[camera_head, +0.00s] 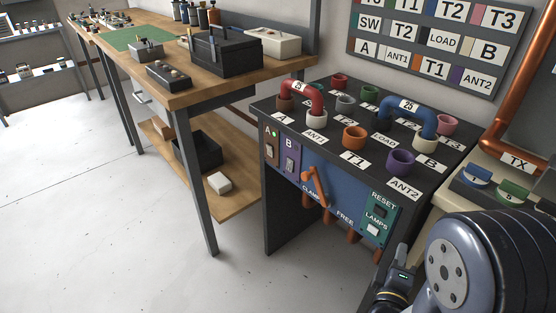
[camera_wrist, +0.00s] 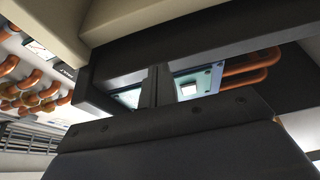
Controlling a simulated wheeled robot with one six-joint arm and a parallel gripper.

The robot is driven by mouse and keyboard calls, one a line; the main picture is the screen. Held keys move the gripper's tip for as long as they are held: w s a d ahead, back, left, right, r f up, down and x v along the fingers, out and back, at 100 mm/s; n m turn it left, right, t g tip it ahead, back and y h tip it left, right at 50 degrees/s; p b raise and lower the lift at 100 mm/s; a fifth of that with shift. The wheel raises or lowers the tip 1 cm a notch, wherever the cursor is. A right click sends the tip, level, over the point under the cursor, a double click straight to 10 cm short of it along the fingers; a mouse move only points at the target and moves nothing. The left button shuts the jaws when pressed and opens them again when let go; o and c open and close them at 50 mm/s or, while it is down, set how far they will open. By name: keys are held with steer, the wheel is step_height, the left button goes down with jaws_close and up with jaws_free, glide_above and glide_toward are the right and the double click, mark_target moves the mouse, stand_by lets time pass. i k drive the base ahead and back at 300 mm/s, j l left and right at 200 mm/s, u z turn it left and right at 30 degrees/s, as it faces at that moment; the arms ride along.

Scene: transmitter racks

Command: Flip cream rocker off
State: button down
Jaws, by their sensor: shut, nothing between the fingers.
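A pale cream-white rocker (camera_head: 373,229) sits under the LAMPS label on the teal plate (camera_head: 381,212) at the right end of the desk's front panel. It also shows as a pale square (camera_wrist: 188,90) in the wrist view, just right of my fingers. My gripper (camera_head: 402,272) is in front of and below that plate, at lower right in the head view. In the wrist view my gripper (camera_wrist: 155,82) has its fingers together, empty, pointing towards the panel. I cannot tell if they touch it. The rocker's tilt is too small to read.
A brown plate A (camera_head: 270,149) and purple plate B (camera_head: 290,163) carry other pale switches at the panel's left. An orange clamp lever (camera_head: 316,184) and orange handles (camera_head: 353,237) stick out nearby. The dark desk top (camera_head: 330,125) overhangs the panel. The floor at left is clear.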

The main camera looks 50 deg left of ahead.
mark_target(270, 152)
steer(key=j+u, duration=0.2)
steer(key=j, duration=0.15)
steer(key=i+j+u, duration=0.15)
steer(key=j, duration=0.15)
steer(key=i+j+u, duration=0.2)
steer(key=j, duration=0.15)
steer(key=j+u, duration=0.2)
steer(key=j, duration=0.15)
